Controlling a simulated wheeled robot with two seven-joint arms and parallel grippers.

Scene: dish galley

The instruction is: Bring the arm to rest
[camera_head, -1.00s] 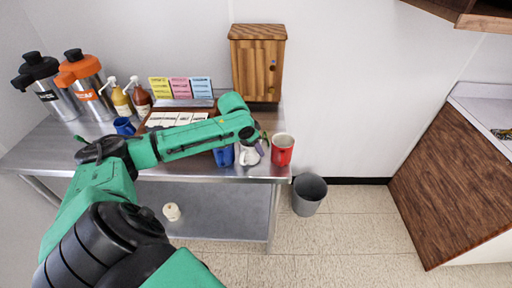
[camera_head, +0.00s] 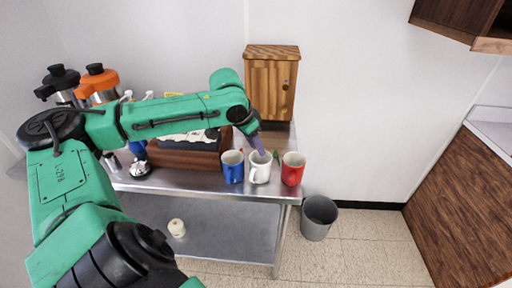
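My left arm comes in from the left and reaches across the steel table (camera_head: 205,183). Its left gripper (camera_head: 258,146) points down at the white mug (camera_head: 260,172), with a grey-purple finger at or just above the mug's rim. I cannot tell whether it touches the mug, or whether the fingers are open or shut. The white mug stands upright between a blue mug (camera_head: 233,170) on the left and a red mug (camera_head: 292,171) on the right. My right gripper is not in view.
A wooden cabinet (camera_head: 270,75) stands behind the mugs. A brown wooden box (camera_head: 185,157) and metal flasks with an orange lid (camera_head: 97,76) and a black lid (camera_head: 60,78) are partly behind my arm. A grey bin (camera_head: 318,216) stands on the floor right of the table.

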